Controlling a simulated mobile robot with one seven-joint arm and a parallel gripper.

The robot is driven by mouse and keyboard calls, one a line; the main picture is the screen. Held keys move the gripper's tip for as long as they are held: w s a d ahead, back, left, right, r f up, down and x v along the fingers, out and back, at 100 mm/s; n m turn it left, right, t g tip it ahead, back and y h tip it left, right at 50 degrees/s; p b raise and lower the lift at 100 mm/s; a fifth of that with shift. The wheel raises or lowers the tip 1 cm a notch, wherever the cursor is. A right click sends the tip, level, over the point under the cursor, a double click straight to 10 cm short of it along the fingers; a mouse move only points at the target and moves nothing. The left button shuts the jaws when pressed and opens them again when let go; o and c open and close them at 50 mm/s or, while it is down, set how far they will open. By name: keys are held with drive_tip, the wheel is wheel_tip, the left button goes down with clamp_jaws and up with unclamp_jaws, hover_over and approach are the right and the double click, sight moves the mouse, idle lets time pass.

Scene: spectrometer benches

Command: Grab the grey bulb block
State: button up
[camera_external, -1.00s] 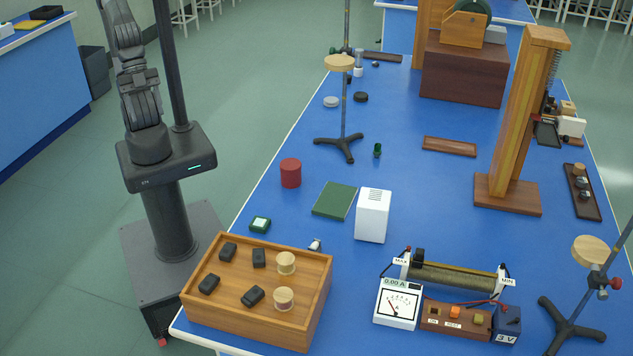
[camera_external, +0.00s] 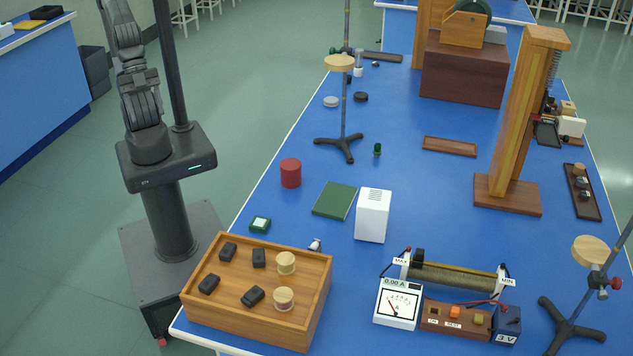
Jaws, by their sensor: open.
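A small grey-white piece with a dark part (camera_external: 315,244) lies on the blue bench just behind the wooden tray's right back corner. It looks like a bulb on a small block, but it is too small to be sure it is the grey bulb block. A small dark green upright piece (camera_external: 377,150) stands farther back, right of the tripod stand. My arm rises from its base at the left and leaves the picture at the top. My gripper is out of view.
A wooden tray (camera_external: 316,290) with black blocks and pale spools stands at the front left. A white vented box (camera_external: 373,216), green book (camera_external: 335,200) and red cylinder (camera_external: 290,173) are nearby. A tripod stand (camera_external: 342,142) rises behind. Meter and rheostat stand front right.

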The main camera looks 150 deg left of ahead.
drive_tip(key=n+g+y, duration=0.2)
drive_tip(key=n+y, duration=0.1)
drive_tip(key=n, duration=0.4)
hover_over(313, 243)
drive_tip(key=d, duration=0.1)
drive_tip(key=f, duration=2.2)
drive_tip(key=shift+s+d+f, duration=0.15)
drive_tip(key=shift+s+d, duration=0.05)
drive_tip(key=shift+s, duration=0.15)
drive_tip(key=shift+s+x, duration=0.2)
drive_tip(key=shift+x, duration=1.35)
drive_tip(key=shift+s+x, duration=0.2)
drive_tip(key=shift+x, duration=1.35)
drive_tip(key=shift+f, duration=0.1)
drive_tip(key=c, duration=1.1)
